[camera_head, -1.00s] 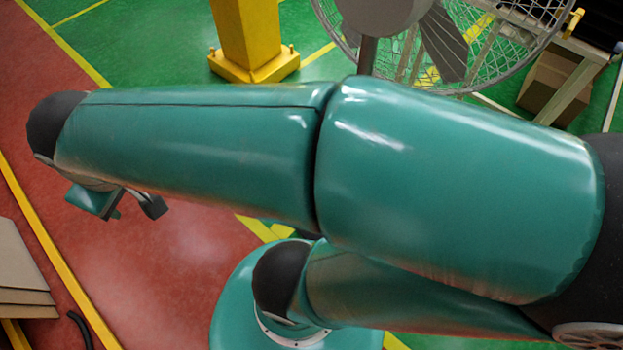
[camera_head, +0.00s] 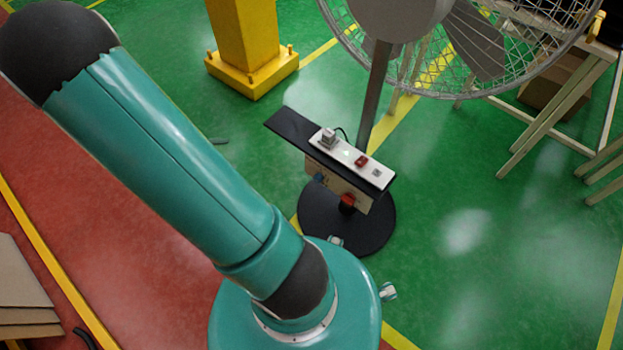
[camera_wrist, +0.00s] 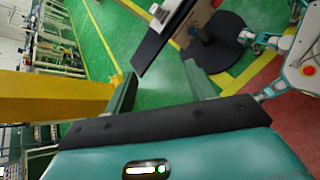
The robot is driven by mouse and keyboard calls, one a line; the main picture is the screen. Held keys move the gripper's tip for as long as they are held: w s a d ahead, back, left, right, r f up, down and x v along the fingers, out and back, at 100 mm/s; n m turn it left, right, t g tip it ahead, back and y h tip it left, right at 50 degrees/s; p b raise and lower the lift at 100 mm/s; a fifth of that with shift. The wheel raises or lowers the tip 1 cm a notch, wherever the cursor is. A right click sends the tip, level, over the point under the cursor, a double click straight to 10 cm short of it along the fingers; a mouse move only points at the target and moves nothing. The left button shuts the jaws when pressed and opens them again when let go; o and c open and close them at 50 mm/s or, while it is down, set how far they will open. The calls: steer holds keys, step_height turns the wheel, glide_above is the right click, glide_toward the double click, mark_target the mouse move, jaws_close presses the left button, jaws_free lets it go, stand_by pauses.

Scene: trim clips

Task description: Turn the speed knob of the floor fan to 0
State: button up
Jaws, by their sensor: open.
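The floor fan (camera_head: 375,85) stands at upper right in the head view, with its cage cut off by the top edge. Its pole rises from a round black base (camera_head: 380,225). A control box on it has a white top panel (camera_head: 345,152) with a grey knob-like piece (camera_head: 328,138) and a red switch (camera_head: 361,161). A blue piece (camera_head: 319,177) and a red button (camera_head: 347,203) are on its front. I cannot tell which is the speed knob. My gripper (camera_wrist: 160,76) is open and empty in the wrist view, apart from the dark board (camera_wrist: 160,38) beside the box. The head view does not show it.
A yellow post (camera_head: 245,50) stands left of the fan; it also shows at left in the wrist view (camera_wrist: 50,97). A wooden-legged table (camera_head: 560,110) is at right. Flat boards (camera_head: 22,290) lie at lower left.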

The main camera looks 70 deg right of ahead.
steer(key=s+d+f+n+h, duration=0.1)
steer(key=s+d+f+n, duration=0.2)
steer(key=f, duration=0.5)
steer(key=s+d+f+n+h, duration=0.2)
steer(key=s+d+f, duration=0.15)
steer(key=f, duration=0.35)
steer(key=n+t, duration=0.1)
steer(key=n, duration=0.5)
glide_toward(316, 181)
steer(key=x, duration=0.9)
steer(key=shift+r, duration=0.1)
steer(key=shift+c, duration=0.3)
steer(key=c, duration=0.9)
